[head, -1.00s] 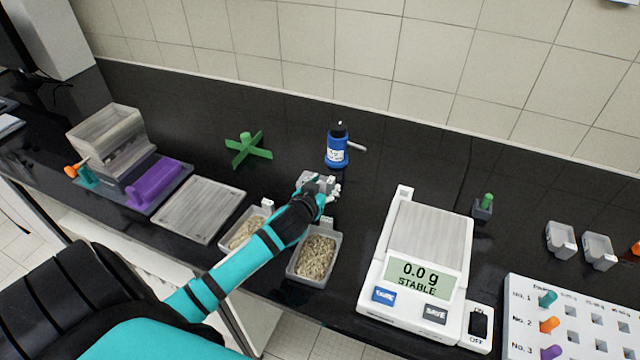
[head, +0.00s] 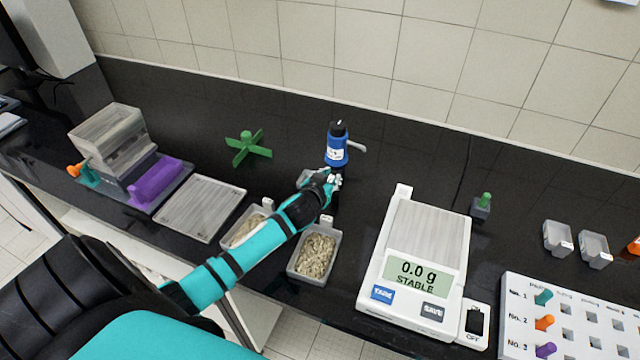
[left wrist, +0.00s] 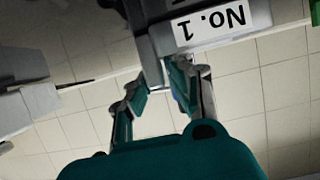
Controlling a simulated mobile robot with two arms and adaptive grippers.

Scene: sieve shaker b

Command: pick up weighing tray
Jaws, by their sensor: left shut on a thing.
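The weighing tray (head: 308,176) is a small grey tray, mostly hidden behind my left gripper (head: 332,180) in the head view. It lies just in front of the blue bottle. In the left wrist view, a grey body with a "No. 1" label (left wrist: 212,24), seen upside down, is close at the fingertips. My left gripper (left wrist: 165,82) is shut on the tray there, its teal fingers at the near edge. I cannot tell whether the tray is clear of the counter. My right gripper is not in view.
A blue bottle (head: 337,148) stands right behind the gripper. Two trays of grains (head: 315,256) (head: 240,229) sit below my arm. A scale (head: 425,265) reading 0.0 g is to the right.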

